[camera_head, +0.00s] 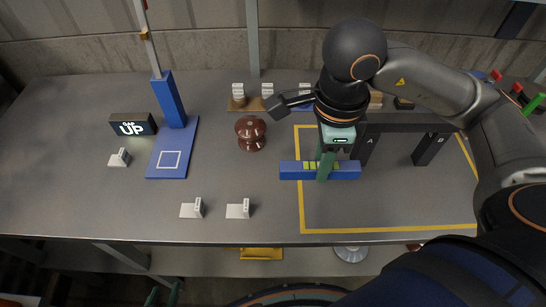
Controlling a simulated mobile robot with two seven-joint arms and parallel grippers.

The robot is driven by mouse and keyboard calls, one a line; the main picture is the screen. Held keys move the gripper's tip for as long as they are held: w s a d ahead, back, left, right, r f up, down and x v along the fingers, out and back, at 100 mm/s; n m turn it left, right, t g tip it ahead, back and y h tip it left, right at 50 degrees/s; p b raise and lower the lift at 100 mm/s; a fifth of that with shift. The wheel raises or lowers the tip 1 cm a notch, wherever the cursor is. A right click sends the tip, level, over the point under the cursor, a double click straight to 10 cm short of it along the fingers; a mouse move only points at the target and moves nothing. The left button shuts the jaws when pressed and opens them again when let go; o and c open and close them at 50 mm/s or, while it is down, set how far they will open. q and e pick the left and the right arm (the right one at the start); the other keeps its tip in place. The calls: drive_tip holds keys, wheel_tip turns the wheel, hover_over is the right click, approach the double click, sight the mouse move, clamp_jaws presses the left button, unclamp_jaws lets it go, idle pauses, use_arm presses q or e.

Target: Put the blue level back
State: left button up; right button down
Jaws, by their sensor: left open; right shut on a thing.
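The blue level (347,172) is a long blue bar with yellow-green windows, lying crosswise in the picture over the left line of the yellow outline. My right gripper (325,172) comes down from above and is shut on the middle of the level. Its green finger hides part of the bar. I cannot tell whether the level touches the table. My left gripper (163,296) shows only as two green fingertips at the bottom edge, apart and empty, below the table's front edge.
A blue stand (180,158) with a post and a sign reading "GAP UP" (133,124) are at left. A brown insulator (251,133) stands left of the level. A dark beam on supports A and B (430,148) stands at right.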

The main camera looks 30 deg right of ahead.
drive_tip(key=w+f, duration=0.2)
drive_tip(key=w, duration=0.2)
drive_tip(key=w+f, duration=0.3)
drive_tip(key=w, duration=0.1)
drive_tip(key=w+f, duration=0.3)
drive_tip(key=w, duration=0.1)
drive_tip(key=shift+w+a+f, duration=0.2)
drive_tip(key=shift+a+f, duration=0.05)
drive_tip(key=shift+a, duration=0.05)
drive_tip(key=shift+w+f, duration=0.55)
drive_tip(key=shift+f, duration=0.15)
drive_tip(key=shift+f+p, duration=0.3)
drive_tip(key=shift+f, duration=1.15)
drive_tip(key=shift+f, duration=0.1)
drive_tip(key=shift+f, duration=0.15)
drive_tip(key=c, duration=0.7)
unclamp_jaws()
drive_tip(key=shift+o, duration=0.2)
